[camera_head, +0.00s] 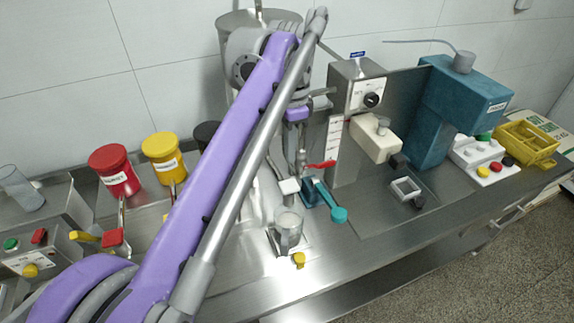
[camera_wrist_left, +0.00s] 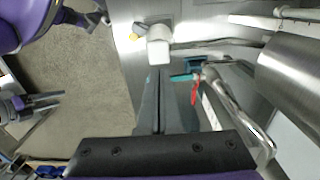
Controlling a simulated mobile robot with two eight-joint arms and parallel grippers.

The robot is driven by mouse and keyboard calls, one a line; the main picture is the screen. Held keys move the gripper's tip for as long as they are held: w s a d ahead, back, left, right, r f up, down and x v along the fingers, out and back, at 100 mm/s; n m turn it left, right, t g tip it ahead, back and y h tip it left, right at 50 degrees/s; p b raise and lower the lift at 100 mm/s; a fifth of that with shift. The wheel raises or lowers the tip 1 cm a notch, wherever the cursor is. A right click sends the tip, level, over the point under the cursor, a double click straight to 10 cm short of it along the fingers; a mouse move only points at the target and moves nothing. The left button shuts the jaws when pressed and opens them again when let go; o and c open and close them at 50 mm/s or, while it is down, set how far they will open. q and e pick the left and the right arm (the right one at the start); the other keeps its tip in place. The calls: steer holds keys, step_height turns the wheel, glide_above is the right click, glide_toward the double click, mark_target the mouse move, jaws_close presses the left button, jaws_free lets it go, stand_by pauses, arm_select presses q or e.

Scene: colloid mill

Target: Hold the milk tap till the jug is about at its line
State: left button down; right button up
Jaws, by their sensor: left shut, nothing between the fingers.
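A pale, see-through jug (camera_head: 288,228) with a handle stands upright on the steel counter; its line and level are too small to read. A white tap paddle (camera_head: 288,186), which looks like the milk tap's, sits just above and behind it. My left gripper (camera_head: 301,163) reaches down beside this paddle, shut and empty. In the left wrist view the closed dark fingers (camera_wrist_left: 161,76) end right at the white paddle (camera_wrist_left: 158,50); I cannot tell whether they touch it.
A red lever (camera_head: 320,165) and a teal lever (camera_head: 335,212) are close to the right of my left gripper. A yellow knob (camera_head: 299,260) lies in front of the jug. Red (camera_head: 115,172) and yellow (camera_head: 164,158) canisters stand left; a teal machine (camera_head: 455,105) stands right.

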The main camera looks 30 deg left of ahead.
arm_select(q)
step_height(320, 180, up, 4)
steer(key=shift+s+r, duration=0.1)
steer(key=shift+r, duration=0.15)
steer(key=shift+d, duration=0.1)
stand_by(0.9)
steer(key=s+d+f+n+t, duration=0.2)
steer(key=s+f, duration=0.2)
steer(key=f, duration=0.5)
steer(key=s+d+f+n+t, duration=0.2)
steer(key=s+f, duration=0.3)
steer(key=f, duration=0.4)
steer(key=s+d+f+n+t, duration=0.2)
steer(key=s+f+n, duration=0.2)
steer(key=f, duration=0.4)
steer(key=shift+s+f, duration=0.4)
steer(key=shift+s, duration=0.1)
